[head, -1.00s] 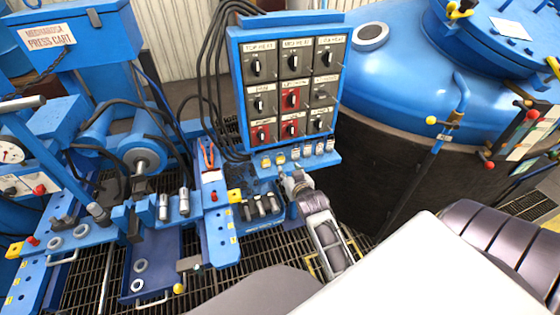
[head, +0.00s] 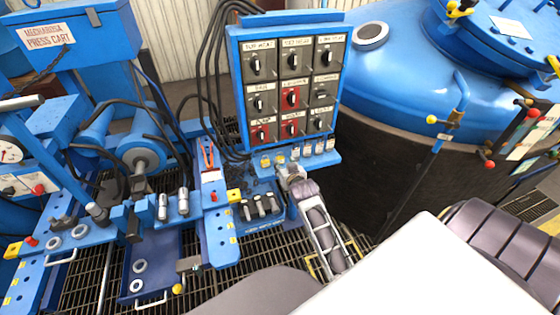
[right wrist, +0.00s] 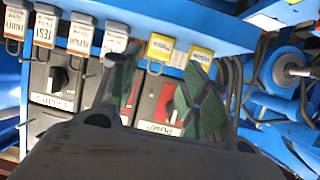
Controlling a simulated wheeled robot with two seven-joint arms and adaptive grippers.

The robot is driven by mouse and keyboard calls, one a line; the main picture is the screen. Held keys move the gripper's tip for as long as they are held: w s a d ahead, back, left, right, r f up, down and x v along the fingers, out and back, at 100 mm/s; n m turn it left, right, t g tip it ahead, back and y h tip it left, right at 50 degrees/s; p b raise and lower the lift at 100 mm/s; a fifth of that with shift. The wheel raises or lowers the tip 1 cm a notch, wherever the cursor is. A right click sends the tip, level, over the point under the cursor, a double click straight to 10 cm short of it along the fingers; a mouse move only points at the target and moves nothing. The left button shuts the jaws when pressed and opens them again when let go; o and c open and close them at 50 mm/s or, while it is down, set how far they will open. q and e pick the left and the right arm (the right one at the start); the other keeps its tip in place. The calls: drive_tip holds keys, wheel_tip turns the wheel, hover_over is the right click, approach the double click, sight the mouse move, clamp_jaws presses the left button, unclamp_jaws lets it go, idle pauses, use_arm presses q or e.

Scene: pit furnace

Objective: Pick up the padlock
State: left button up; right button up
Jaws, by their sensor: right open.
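A row of small labelled lock-like pieces hangs along the blue ledge below the switch panel. Two are yellow, and one yellow padlock (head: 266,161) is at the left end; the others are whitish. In the right wrist view a yellow-labelled one (right wrist: 160,47) and whitish ones (right wrist: 82,36) show with their shackles. I cannot tell which one is meant. My right gripper (head: 288,171) is just below the ledge. In the wrist view its green-padded fingers (right wrist: 163,62) are spread apart near the yellow pieces, with nothing visibly held. My left gripper is not in view.
A blue tray with dark cylinders (head: 262,208) sits below. A large blue-topped furnace (head: 410,75) stands at the right.

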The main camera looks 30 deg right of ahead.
sight(280, 159)
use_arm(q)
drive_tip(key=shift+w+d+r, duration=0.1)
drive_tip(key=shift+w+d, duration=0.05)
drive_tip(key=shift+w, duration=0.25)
use_arm(e)
drive_tip(key=shift+x, duration=0.95)
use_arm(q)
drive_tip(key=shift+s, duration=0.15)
use_arm(e)
drive_tip(key=shift+w, duration=0.1)
drive_tip(key=shift+w+d+f, duration=0.1)
drive_tip(key=shift+w+f, duration=0.05)
drive_tip(key=shift+x, duration=1.15)
drive_tip(key=shift+b+x, duration=0.35)
drive_tip(key=shift+x, duration=0.8)
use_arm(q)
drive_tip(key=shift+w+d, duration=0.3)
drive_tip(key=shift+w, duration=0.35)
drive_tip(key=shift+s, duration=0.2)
